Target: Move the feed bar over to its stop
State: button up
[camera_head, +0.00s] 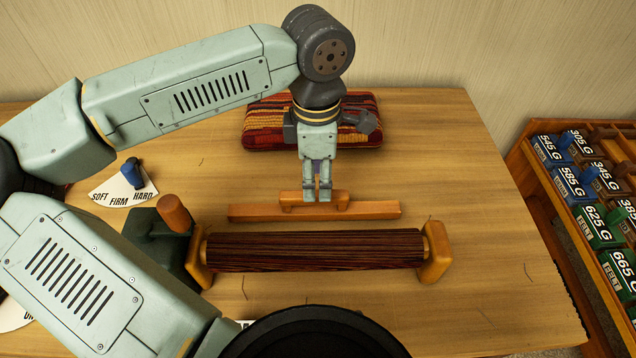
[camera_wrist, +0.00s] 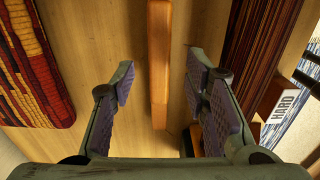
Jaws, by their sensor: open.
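The long orange-brown wooden bar, which looks like the feed bar (camera_head: 370,210), lies on the table behind the dark striped roller (camera_head: 315,250). It has a raised grip along its middle. My gripper (camera_head: 318,196) points down at that grip, its fingertips overlapping it in the head view. In the wrist view the wood of the bar (camera_wrist: 159,50) runs between my two open fingers (camera_wrist: 161,85), with a gap visible on each side. The fingers do not appear to be closed on it. I cannot make out a distinct stop for the bar.
A red patterned cushion (camera_head: 262,125) lies behind my gripper. A SOFT/FIRM/HARD dial (camera_head: 118,191) with a blue knob and a brown-topped lever (camera_head: 174,213) are at left. A rack of labelled weights (camera_head: 540,165) stands at right. The table's right side is clear.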

aim_at(317, 193)
jog(key=shift+f+p, duration=0.3)
jog(key=shift+f, duration=1.9)
jog(key=shift+c, duration=0.2)
grip_shut()
